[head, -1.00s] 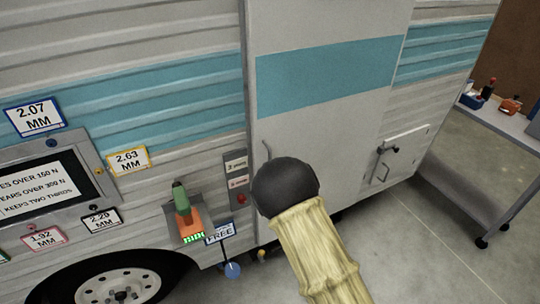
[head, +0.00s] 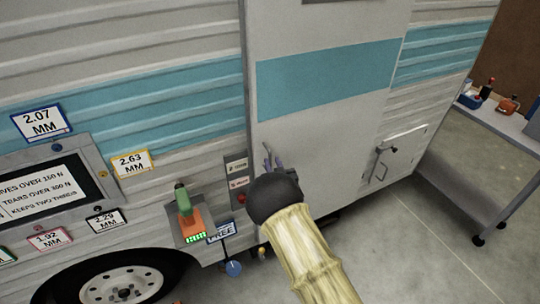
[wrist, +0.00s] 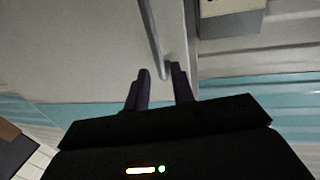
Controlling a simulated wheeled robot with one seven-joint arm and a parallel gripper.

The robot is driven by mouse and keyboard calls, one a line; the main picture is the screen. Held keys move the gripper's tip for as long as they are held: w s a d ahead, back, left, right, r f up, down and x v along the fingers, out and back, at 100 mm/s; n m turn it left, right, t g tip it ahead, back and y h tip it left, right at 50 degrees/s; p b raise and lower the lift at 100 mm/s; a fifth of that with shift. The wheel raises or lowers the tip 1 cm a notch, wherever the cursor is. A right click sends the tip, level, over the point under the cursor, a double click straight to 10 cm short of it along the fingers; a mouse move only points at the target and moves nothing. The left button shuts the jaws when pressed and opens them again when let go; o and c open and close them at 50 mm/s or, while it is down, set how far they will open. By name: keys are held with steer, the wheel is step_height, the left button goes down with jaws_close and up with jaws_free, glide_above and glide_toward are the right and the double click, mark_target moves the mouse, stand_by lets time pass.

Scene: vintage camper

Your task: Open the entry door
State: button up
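The entry door (head: 322,150) is a white panel with a blue stripe on the camper's side, and it looks shut. Its thin grey handle (head: 267,150) stands near the door's left edge. My gripper (head: 273,165) is at the handle's lower part, partly hidden behind my dark wrist. In the wrist view my gripper (wrist: 160,70) is open, with two dark fingers apart. The bar handle (wrist: 152,35) comes down from the top, and its lower end shows between the fingertips. I cannot tell whether the fingers touch it.
A small switch panel (head: 237,180) is on the wall left of the door. An orange and green tool (head: 188,212) sits in a holder beside it. A small hatch (head: 398,158) is at right. A grey bench (head: 500,130) stands farther right, with clear floor before it.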

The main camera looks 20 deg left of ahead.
mark_target(270, 158)
steer(key=shift+p+x, duration=0.3)
steer(key=shift+x, duration=1.75)
jaws_close()
